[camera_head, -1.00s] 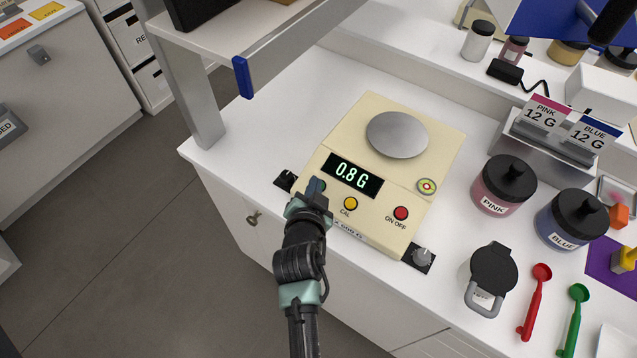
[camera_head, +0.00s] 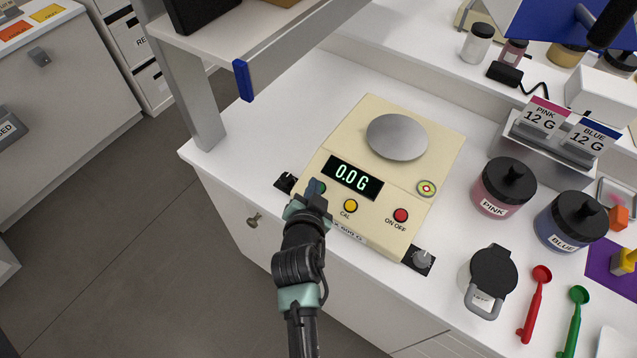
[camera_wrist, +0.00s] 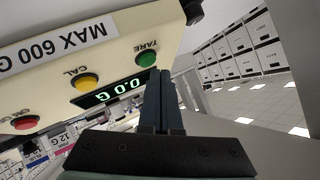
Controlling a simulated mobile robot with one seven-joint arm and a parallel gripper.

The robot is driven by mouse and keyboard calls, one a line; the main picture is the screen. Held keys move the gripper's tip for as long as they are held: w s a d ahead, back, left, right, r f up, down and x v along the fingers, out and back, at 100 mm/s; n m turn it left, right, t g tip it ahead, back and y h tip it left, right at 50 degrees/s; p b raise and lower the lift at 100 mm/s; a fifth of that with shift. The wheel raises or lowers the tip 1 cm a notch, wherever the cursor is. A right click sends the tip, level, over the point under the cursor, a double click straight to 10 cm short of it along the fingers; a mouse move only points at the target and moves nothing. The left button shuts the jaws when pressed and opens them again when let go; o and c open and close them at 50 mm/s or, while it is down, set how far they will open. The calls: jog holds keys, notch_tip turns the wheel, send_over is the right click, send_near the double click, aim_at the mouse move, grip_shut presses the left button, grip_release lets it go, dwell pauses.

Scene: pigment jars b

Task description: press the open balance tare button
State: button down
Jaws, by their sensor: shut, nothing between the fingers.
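The cream balance (camera_head: 385,120) stands on the white counter with an empty round metal pan (camera_head: 397,137). Its display (camera_head: 352,177) reads 0.0 G. The green tare button (camera_wrist: 147,60) shows clear in the wrist view, labelled TARE; in the head view my gripper mostly covers it. My gripper (camera_head: 314,189) is shut and empty, with its fingertips over the balance's front left corner at the tare button. In the wrist view the shut fingers (camera_wrist: 160,88) point up just below the green button; I cannot tell whether they touch it.
The yellow CAL button (camera_head: 350,205) and red ON OFF button (camera_head: 401,213) sit right of my gripper. A shelf post (camera_head: 190,90) rises behind left.

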jog(key=shift+s+r, duration=0.1)
jog(key=shift+r, duration=0.2)
jog(key=shift+a, duration=0.1)
notch_tip(320, 180, up, 6)
jog(key=s+a+p, duration=0.1)
jog(key=p, duration=0.3)
jog(key=shift+s+f, duration=0.2)
jog(key=shift+s, duration=0.2)
jog(key=shift+w+a+r, duration=0.1)
dwell(0.3)
notch_tip(320, 180, up, 32)
jog(key=w+d+f+n+t+y, duration=0.1)
jog(key=w+n+t, duration=0.1)
jog(key=n+t, duration=0.3)
jog(key=s+r+n+t, duration=0.1)
jog(key=s+r+t, duration=0.4)
jog(key=r, duration=0.9)
jog(key=s+r+n+t+b, duration=0.1)
jog(key=s+r+t, duration=0.4)
jog(key=s+r, duration=0.5)
notch_tip(320, 180, up, 4)
jog(key=shift+r+n+y, duration=0.1)
jog(key=shift+n+y, duration=0.3)
jog(key=shift+n, duration=0.1)
